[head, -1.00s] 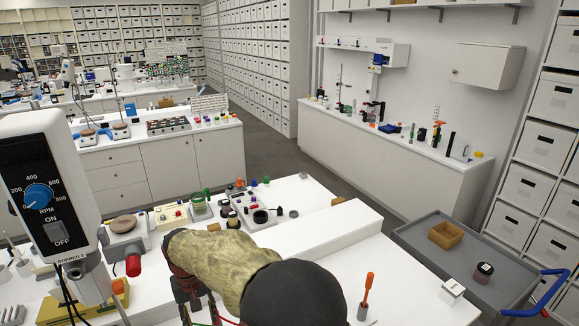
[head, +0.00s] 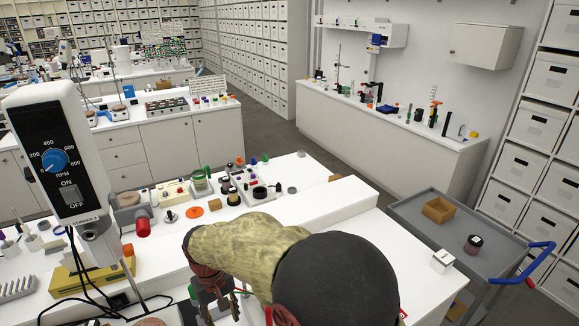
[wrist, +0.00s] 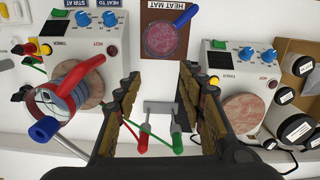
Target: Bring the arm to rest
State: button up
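My gripper (head: 215,298) hangs over the near bench in the head view, at the end of my sleeved arm. In the wrist view my gripper (wrist: 160,76) is open, with its two fingers wide apart and nothing held. Below the gap lie a grey bracket (wrist: 165,107) and red and green leads (wrist: 163,147); they appear below the fingers, not gripped. My dark arm joint hides part of the bench front.
A stirrer (head: 62,165) stands at left. Two heater units (wrist: 85,35) (wrist: 240,60) flank the fingers, the left bearing a red-handled vessel (wrist: 67,95). A heat mat (wrist: 165,35) lies between. Jars (wrist: 295,130) stand right. A grey cart (head: 440,235) holds a box and jar.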

jog(key=s+d+m+t+b, duration=0.2)
jog(key=s+d+b, duration=0.3)
jog(key=d, duration=0.7)
jog(key=s+d+r+m+t+b, duration=0.1)
jog(key=s+d+b, duration=0.5)
jog(key=d, duration=0.6)
jog(key=s+d+m+t+b, duration=0.3)
jog(key=s+d+b, duration=0.3)
jog(key=d, duration=0.6)
jog(key=shift+d+r+m+y+b, duration=0.3)
jog(key=shift+m+b, duration=0.1)
jog(key=shift+b, duration=0.2)
jog(key=shift+s, duration=0.1)
